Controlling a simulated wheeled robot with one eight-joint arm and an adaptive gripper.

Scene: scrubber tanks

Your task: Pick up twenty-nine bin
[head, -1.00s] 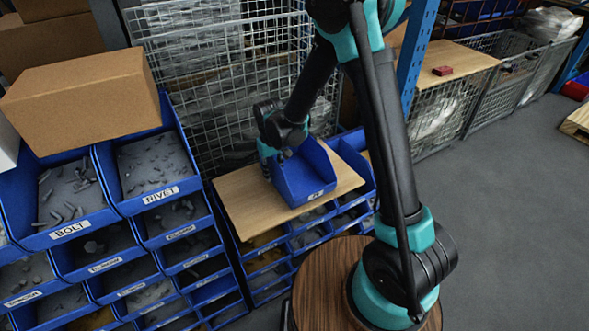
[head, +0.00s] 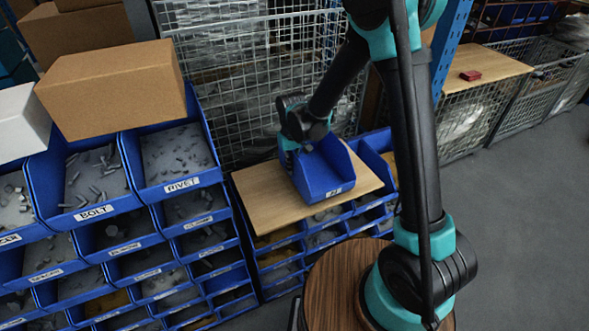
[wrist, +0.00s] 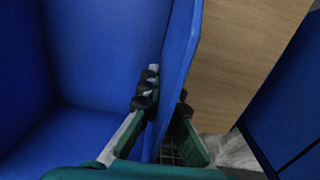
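A blue open-front bin (head: 321,172) is on the wooden board in the middle of the head view. A white label is on its front lip, but its number is too small to read. My gripper (head: 297,146) is at the bin's left rear wall. In the wrist view my gripper (wrist: 165,98) straddles the wall of the bin (wrist: 95,55), with one finger inside and one outside. The dark finger pads appear closed against the wall. I cannot tell whether the bin's bottom touches the board.
The wooden board (head: 262,208) lies over blue bins at the foot of a wire mesh cage (head: 235,75). Stacked blue bins labelled BOLT (head: 100,185) and RIVET stand at left, with a cardboard box (head: 115,88) on top. Open grey floor (head: 530,220) lies at right.

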